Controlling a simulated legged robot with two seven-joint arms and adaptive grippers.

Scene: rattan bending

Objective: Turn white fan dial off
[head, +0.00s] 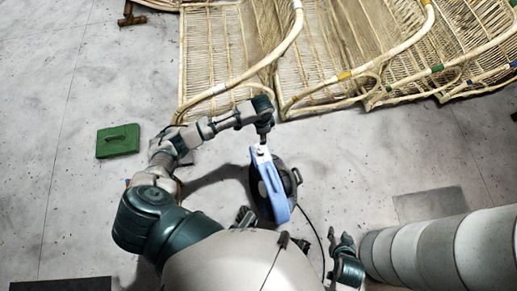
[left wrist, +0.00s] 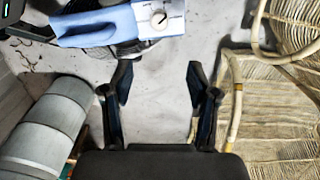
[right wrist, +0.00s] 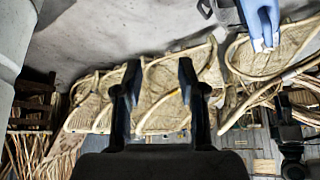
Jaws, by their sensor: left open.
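The fan (head: 271,188) stands on the floor, with a light blue housing and a dark round body. In the left wrist view its blue housing (left wrist: 100,24) crosses the top left, with a round white dial (left wrist: 159,18) on a white panel. The dial has a dark mark; its setting is too small to read. My left gripper (head: 263,135) is above the housing's far end; its spread fingers (left wrist: 158,78) are empty, with the dial beyond them. My right gripper (head: 342,240) is low, right of the fan; its fingers (right wrist: 158,80) are apart and empty.
Woven rattan chairs (head: 320,55) line the back. Pale stacked cylinders (head: 450,245) stand at the lower right. A green handled block (head: 118,141) lies on the floor at left. A dark cable (head: 312,225) runs from the fan. Grey floor (head: 400,150) right of the fan is clear.

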